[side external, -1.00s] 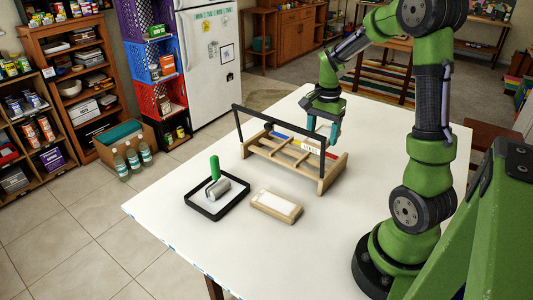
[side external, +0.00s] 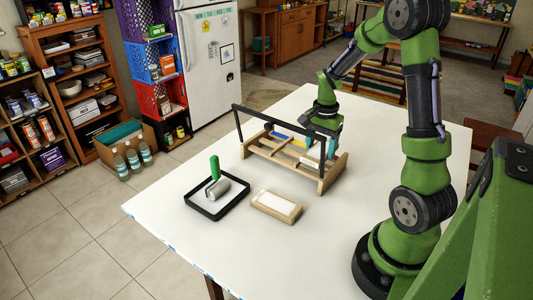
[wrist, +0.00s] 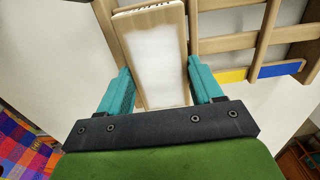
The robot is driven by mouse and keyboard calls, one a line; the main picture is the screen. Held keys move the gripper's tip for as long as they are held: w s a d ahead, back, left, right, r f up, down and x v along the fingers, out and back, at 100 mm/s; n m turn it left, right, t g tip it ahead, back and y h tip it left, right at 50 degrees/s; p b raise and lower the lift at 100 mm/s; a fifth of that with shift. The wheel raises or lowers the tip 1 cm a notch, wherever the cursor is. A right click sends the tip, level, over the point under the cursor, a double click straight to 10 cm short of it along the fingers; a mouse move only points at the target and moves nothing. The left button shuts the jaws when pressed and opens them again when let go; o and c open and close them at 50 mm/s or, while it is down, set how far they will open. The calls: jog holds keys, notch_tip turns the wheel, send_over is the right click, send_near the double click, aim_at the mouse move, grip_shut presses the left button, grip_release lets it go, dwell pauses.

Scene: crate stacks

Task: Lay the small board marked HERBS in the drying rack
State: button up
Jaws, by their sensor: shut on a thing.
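My gripper (side external: 329,148) is at the right end of the wooden drying rack (side external: 327,182), partly behind its black bar. In the wrist view, the teal fingers of my gripper (wrist: 163,88) are shut on the sides of a small wood-framed board (wrist: 156,62) with a pale face. No lettering is readable on that face. In the side view, a whitish part of the board (side external: 310,162) shows at the rack's right end, low among its wooden parts. I cannot tell whether the board rests on the rack. The rack's slats also show in the wrist view (wrist: 228,44).
A second wood-framed block with a pale top (side external: 276,206) lies in front of the rack. A black tray (side external: 207,215) with a green-handled roller (side external: 215,180) stands left of it. The white table (side external: 310,262) is clear at the front.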

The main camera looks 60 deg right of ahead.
jog(key=shift+f, duration=0.2)
dwell(0.7)
jog(key=o, duration=1.2)
jog(key=shift+c, duration=0.2)
jog(key=shift+r, duration=4)
jog(key=shift+a+r, duration=0.1)
jog(key=a+r+n+t, duration=0.1)
jog(key=a+r+n, duration=0.1)
jog(key=a, duration=0.1)
jog(key=a+r+n+t, duration=0.2)
jog(key=a+r, duration=0.1)
jog(key=a, duration=0.1)
jog(key=a+r+n+t, duration=0.1)
jog(key=a+r+n, duration=0.2)
jog(key=a, duration=0.1)
jog(key=shift+w+r+t, duration=0.1)
jog(key=shift+w+t, duration=0.05)
jog(key=shift+t, duration=0.15)
jog(key=s+a+n+t+y, duration=0.1)
jog(key=s+a+n, duration=0.2)
jog(key=a, duration=0.3)
jog(key=s+a+n+t+y, duration=0.1)
jog(key=s+a+n, duration=0.1)
jog(key=a+n, duration=0.2)
jog(key=a+r, duration=0.1)
jog(key=a, duration=0.2)
jog(key=shift+s+a+t, duration=0.15)
jog(key=shift+s+t, duration=0.15)
jog(key=shift+s, duration=0.1)
